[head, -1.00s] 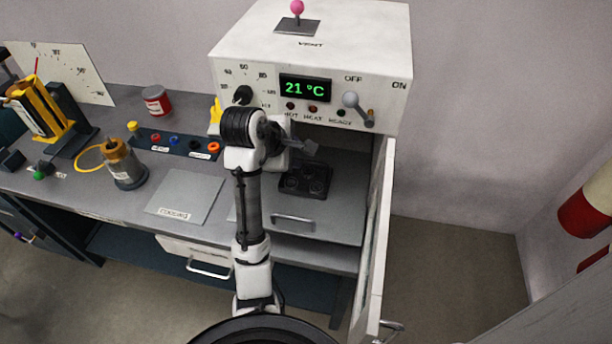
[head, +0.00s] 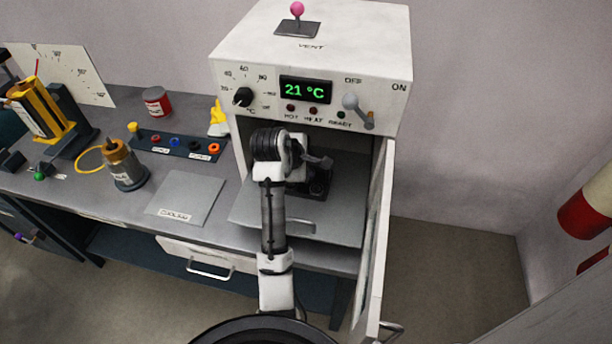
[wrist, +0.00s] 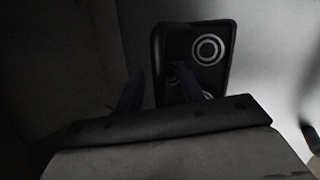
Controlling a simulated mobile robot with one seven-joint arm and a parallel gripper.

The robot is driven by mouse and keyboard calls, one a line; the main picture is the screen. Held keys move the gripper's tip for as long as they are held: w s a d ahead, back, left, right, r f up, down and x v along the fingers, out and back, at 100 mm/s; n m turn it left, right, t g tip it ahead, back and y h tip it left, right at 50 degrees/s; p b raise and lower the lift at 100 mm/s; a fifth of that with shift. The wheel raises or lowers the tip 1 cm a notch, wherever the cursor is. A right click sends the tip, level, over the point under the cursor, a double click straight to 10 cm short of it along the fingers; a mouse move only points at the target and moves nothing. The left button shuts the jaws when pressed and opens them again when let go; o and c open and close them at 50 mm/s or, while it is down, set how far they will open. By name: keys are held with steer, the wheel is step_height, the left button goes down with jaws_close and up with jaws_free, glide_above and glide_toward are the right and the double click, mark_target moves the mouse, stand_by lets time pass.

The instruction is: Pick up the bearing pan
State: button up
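The bearing pan (head: 319,188) is a small black tray inside the open oven (head: 301,40), partly hidden behind my arm in the head view. In the wrist view the pan (wrist: 184,42) appears upper right of centre, with pale bearing rings on it and its near end behind my fingers. My gripper (wrist: 160,88) has two dark fingers spread apart with a gap between them. The gripper also shows in the head view (head: 318,160), above the pan. I cannot tell whether a finger touches the pan.
A shelf with a handle (head: 294,226) extends from the oven.

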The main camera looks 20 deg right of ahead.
jaws_close()
stand_by(0.3)
steer(key=shift+r, duration=0.15)
stand_by(0.3)
